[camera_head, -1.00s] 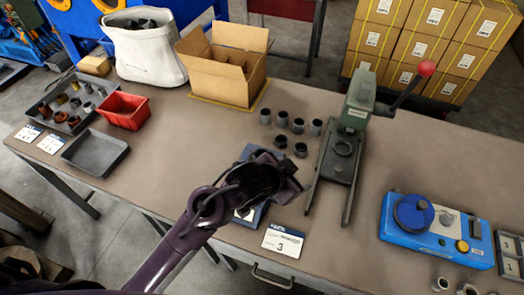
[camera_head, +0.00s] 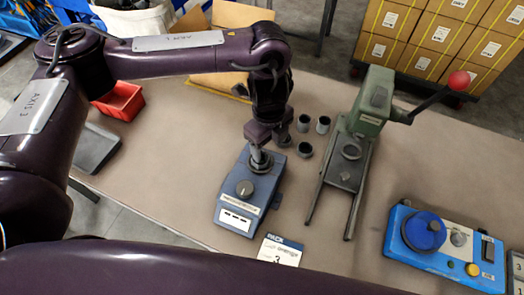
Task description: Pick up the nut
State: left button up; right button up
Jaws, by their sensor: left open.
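My left gripper (camera_head: 262,138) points down above the back end of a blue-grey device (camera_head: 238,215) that has a round knob on its front part. The jaws are open. A small metal round piece (camera_head: 261,160) sits on the device right under the fingertips; I cannot tell whether it is the nut or whether the fingers touch it. Several dark grey, hollow round pieces stand just right of the gripper, one of them low and ring-like (camera_head: 304,150) and one taller (camera_head: 323,124). My right gripper is out of view.
A green press (camera_head: 371,100) with a red-knobbed lever stands right of the pieces. A blue box (camera_head: 440,245) with a round blue top is at the right. A red bin (camera_head: 120,101) and cardboard box (camera_head: 215,82) lie left, partly behind my arm. A label card (camera_head: 280,250) lies in front.

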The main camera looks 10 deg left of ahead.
pick_arm(q)
jog(key=f, duration=0.2)
jog(key=a+f, duration=0.1)
jog(key=f, duration=0.2)
jog(key=a+f, duration=0.1)
jog(key=f, duration=0.1)
jog(key=shift+w+f+b, duration=0.15)
jog(key=shift+b, duration=0.2)
jog(key=c, duration=1.2)
